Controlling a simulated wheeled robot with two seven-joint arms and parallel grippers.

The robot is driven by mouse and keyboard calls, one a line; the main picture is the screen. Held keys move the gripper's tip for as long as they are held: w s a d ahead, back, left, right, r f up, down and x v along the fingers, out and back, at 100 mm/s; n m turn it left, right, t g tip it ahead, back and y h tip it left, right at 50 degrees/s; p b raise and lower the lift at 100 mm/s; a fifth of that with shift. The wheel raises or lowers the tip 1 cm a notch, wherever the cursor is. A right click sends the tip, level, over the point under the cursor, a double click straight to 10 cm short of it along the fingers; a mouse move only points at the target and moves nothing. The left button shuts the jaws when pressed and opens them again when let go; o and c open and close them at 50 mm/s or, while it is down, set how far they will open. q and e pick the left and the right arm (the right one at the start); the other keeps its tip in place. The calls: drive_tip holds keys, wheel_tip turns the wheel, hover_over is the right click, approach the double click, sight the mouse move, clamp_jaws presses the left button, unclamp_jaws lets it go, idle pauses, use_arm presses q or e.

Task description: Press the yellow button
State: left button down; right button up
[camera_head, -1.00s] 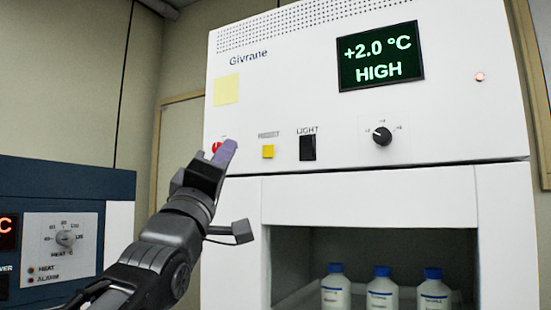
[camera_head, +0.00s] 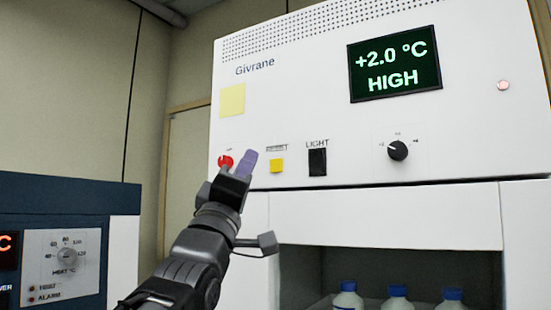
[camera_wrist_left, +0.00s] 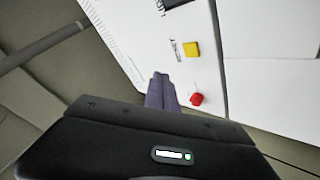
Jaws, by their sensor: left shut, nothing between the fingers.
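My left gripper (camera_head: 247,161) has purple fingertips, shut and empty, just left of the yellow button in the head view. The fingertips (camera_wrist_left: 161,82) lie below and left of the button in the left wrist view, beside the red button. I cannot tell how far they stand from the panel. My right gripper is in neither view.
A red button (camera_head: 226,161) is left of the fingertips and also shows in the wrist view (camera_wrist_left: 197,99). A black light switch (camera_head: 317,162) and a dial (camera_head: 397,150) are to the right. The display (camera_head: 395,64) reads +2.0 °C HIGH. Capped bottles (camera_head: 397,299) stand in the chamber below.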

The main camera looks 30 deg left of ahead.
sight(276, 165)
use_arm(q)
drive_tip(key=shift+w+p, duration=1.35)
drive_tip(key=shift+w, duration=1.4)
drive_tip(key=shift+w, duration=0.2)
drive_tip(key=shift+w+a, duration=0.1)
drive_tip(key=shift+w, duration=0.15)
drive_tip(key=shift+w, duration=0.35)
idle(0.4)
drive_tip(key=shift+s, duration=0.1)
drive_tip(key=shift+s+f+b, duration=0.1)
drive_tip(key=shift+s+b, duration=0.1)
drive_tip(key=shift+b, duration=0.15)
drive_tip(key=shift+s+b, duration=0.35)
drive_tip(key=shift+b, duration=0.05)
drive_tip(key=shift+s, duration=0.15)
